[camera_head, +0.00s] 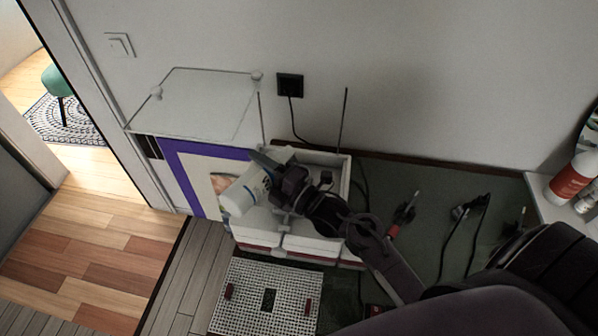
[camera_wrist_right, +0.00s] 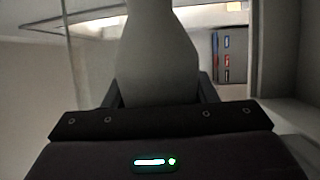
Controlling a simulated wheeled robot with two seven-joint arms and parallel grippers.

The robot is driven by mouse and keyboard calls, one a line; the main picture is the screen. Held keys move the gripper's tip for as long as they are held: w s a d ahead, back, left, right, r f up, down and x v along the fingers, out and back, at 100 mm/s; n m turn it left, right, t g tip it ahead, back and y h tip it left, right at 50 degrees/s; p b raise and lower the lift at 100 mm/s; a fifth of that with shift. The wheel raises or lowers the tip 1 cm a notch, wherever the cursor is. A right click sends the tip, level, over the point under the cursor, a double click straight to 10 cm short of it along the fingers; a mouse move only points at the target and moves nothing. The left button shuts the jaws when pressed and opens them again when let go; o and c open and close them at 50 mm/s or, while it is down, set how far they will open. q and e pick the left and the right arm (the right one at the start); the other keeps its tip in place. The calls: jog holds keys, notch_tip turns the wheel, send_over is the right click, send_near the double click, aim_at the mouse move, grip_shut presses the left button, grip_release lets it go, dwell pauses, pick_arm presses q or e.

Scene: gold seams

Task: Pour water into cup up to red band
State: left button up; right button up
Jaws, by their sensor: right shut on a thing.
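In the right wrist view the pale bottle (camera_wrist_right: 155,55) stands between the two dark fingers. I cannot make out a cup, a red band or any water in either view. My left gripper is not in view.
The white box (camera_head: 335,170) has raised walls and stands against the wall. A purple-edged panel (camera_head: 178,165) and a clear-topped frame (camera_head: 205,100) are at its left. A perforated mat (camera_head: 265,295) lies in front. Cables (camera_head: 470,225) lie right. A red-and-white bottle (camera_head: 572,178) stands far right.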

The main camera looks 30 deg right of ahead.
jog(key=n+b, duration=0.2)
jog(key=shift+f+n, duration=0.25)
jog(key=shift+n, duration=0.05)
jog(key=shift+r+n+g+y+b, duration=0.1)
jog(key=shift+n+g+y+b, duration=0.25)
jog(key=shift+n, duration=0.85)
jog(key=shift+n+b, duration=0.4)
jog(key=shift+n, duration=0.1)
jog(key=shift+d+n+b, duration=0.15)
jog(key=shift+n+b, duration=0.15)
jog(key=shift+n, duration=0.1)
jog(key=shift+r, duration=0.1)
